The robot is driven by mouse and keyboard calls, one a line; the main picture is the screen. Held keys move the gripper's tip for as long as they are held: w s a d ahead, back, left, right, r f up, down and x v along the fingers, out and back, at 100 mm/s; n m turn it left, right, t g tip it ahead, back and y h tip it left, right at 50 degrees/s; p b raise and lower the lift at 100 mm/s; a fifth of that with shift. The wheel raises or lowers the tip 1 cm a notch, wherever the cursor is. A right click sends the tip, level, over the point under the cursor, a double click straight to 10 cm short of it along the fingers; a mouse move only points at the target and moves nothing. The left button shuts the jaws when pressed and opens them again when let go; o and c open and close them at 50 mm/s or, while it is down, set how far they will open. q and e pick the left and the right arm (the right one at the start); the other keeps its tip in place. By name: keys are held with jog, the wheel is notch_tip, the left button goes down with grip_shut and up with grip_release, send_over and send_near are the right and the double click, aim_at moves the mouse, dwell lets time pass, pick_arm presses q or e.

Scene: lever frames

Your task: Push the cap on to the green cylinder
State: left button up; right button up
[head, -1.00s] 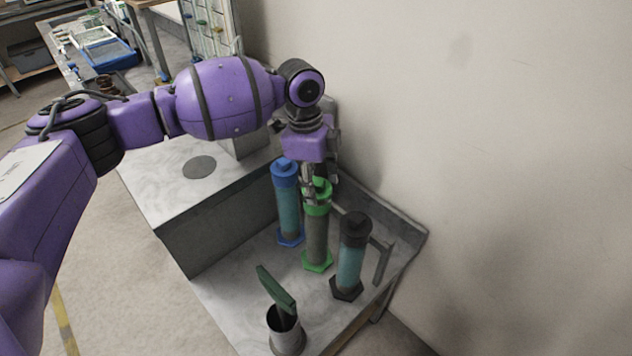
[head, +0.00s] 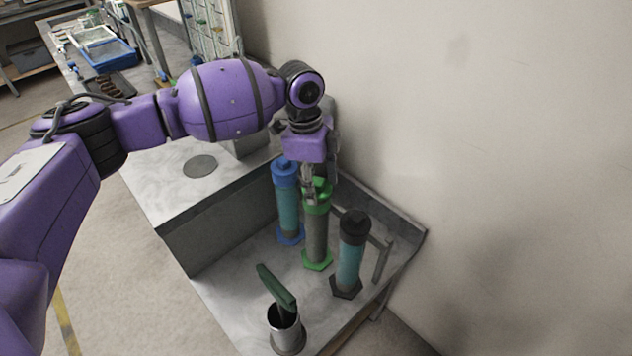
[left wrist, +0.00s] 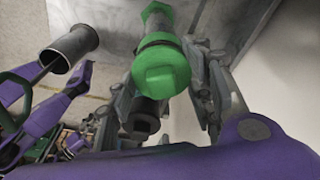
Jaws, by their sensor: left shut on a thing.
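The green cylinder (head: 316,240) stands upright on its green hexagonal foot in the grey tray. Its green cap (head: 321,187) is at the cylinder's upper end; whether it sits fully down cannot be told. In the left wrist view the cap (left wrist: 162,72) shows end-on with a raised hexagonal top, and a dark band lies between it and the body. My left gripper (head: 312,190) comes from above and is shut on the cap, a finger on either side. My right gripper is not in view.
A blue-capped cylinder (head: 287,205) stands close on the left, a black-capped one (head: 351,255) on the right. A metal cup (head: 286,332) holding a green-handled object is in front. The wall (head: 480,150) rises close behind. A raised grey block (head: 218,228) is at left.

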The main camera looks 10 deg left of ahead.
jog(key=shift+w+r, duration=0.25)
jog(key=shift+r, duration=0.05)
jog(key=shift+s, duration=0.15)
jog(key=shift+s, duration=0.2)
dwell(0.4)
pick_arm(q)
jog(key=o, duration=1.1)
jog(key=shift+c, duration=0.2)
jog(key=shift+o, duration=0.6)
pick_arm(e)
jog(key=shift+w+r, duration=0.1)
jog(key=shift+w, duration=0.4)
